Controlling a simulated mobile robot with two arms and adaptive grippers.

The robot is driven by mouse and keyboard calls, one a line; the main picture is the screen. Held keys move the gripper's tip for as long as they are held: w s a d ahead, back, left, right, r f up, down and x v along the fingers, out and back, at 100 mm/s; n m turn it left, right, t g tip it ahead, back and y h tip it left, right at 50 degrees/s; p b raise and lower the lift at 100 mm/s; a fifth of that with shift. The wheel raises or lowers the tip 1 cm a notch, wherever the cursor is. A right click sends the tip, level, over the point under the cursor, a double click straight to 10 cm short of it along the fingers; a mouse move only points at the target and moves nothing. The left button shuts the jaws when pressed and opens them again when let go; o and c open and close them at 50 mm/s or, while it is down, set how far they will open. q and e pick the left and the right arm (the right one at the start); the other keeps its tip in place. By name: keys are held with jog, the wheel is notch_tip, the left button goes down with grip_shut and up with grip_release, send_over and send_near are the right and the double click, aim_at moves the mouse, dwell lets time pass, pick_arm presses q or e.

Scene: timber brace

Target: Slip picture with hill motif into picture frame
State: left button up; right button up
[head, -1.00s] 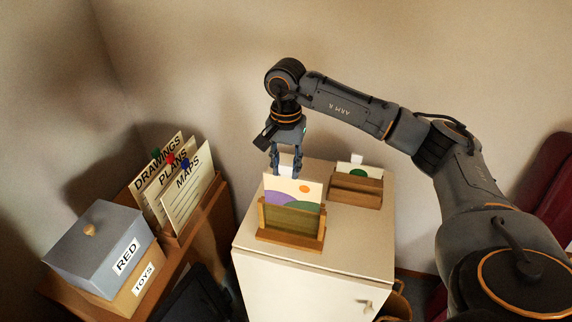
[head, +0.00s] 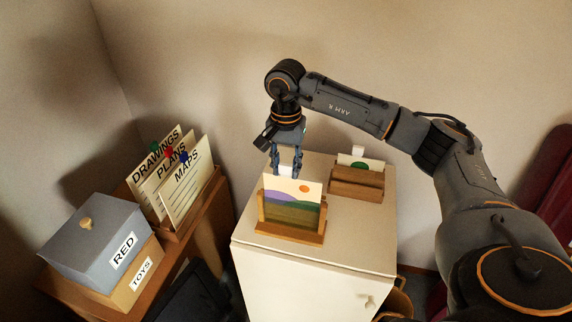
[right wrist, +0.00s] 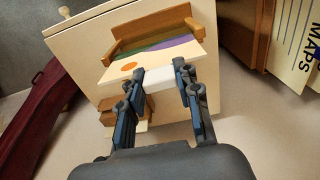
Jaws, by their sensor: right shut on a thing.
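The picture with the hill motif (head: 300,189) is white with an orange sun and purple and green hills. It stands upright, its lower part inside the wooden picture frame (head: 290,238) on the cabinet; the hills show through the frame's front. My right gripper (head: 286,172) is above it. In the right wrist view, my right gripper (right wrist: 160,78) is shut on a white tab (right wrist: 158,80) at the picture's top edge. The bottom edge of the picture is hidden, so I cannot tell whether it rests on the frame's base. My left gripper is not in view.
A wooden holder (head: 357,190) with a green-dotted card stands behind on the light cabinet (head: 300,275). At left, a shelf bears labelled folders (head: 184,185) and boxes (head: 100,240). The cabinet top is clear around the frame.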

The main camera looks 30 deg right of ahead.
jog(key=shift+f+b, duration=2.45)
jog(key=shift+f, duration=0.8)
jog(key=o, duration=1.6)
jog(key=shift+r+p, duration=2.5)
jog(key=shift+r, duration=1.55)
